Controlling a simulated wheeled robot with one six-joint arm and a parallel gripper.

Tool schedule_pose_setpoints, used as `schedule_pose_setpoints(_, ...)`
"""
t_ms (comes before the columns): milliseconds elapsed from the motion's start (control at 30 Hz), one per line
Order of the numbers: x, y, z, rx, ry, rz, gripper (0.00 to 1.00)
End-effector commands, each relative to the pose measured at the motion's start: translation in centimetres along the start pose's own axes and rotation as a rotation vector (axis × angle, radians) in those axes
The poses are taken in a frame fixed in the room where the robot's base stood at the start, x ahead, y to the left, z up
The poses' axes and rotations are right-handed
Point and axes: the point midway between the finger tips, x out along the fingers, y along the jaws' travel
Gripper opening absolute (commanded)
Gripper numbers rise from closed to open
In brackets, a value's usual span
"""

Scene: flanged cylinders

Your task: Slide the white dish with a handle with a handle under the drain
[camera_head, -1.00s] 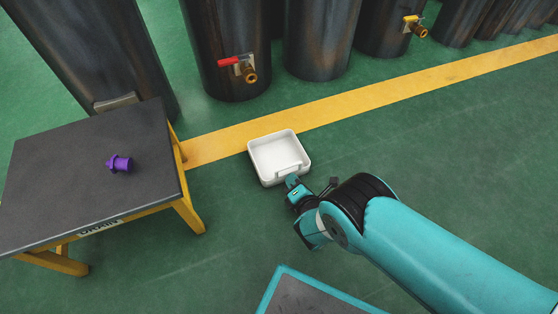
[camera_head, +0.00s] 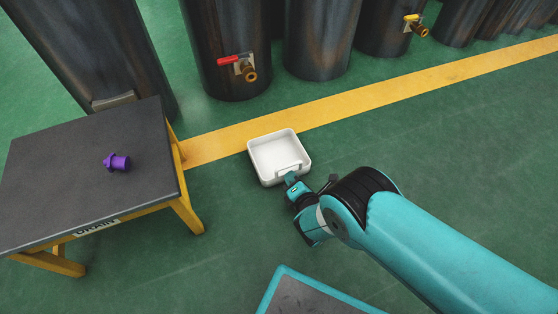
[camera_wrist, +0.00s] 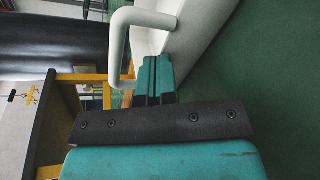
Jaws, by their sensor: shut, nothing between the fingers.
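The white square dish (camera_head: 262,174) sits flat and empty on the green floor, near the yellow line. Its handle (camera_wrist: 122,42) is a white bar standing out from the wall nearest my arm. My gripper (camera_head: 290,178) is at that near wall; in the wrist view its teal fingertips (camera_wrist: 155,72) are pressed together, close beside the handle and the dish wall. Nothing shows between them; contact with the dish is unclear. A brass drain valve with a red lever (camera_head: 247,69) sticks out from a dark cylinder behind the dish. A second valve with a yellow lever (camera_head: 415,26) is farther right.
A low dark-topped table (camera_head: 70,195) with yellow legs and a "DRAIN" label stands at the left, with a purple fitting (camera_head: 117,162) on it. Several dark cylinders (camera_head: 318,40) line the back. The floor between the dish and the red-levered valve is clear.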

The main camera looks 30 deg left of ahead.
Motion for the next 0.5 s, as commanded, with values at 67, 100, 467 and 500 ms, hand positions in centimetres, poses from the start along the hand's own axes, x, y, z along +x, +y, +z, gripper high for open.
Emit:
schedule_pose_setpoints(67,0.1,0.0,0.0,0.000,0.000,0.000,0.00)
schedule_pose_setpoints(100,0.1,0.0,0.0,-0.001,0.000,0.000,0.00)
schedule_pose_setpoints(467,1.4,0.0,0.1,0.001,-0.002,0.000,0.00)
schedule_pose_setpoints(500,1.6,0.1,0.1,0.001,-0.002,0.000,0.00)
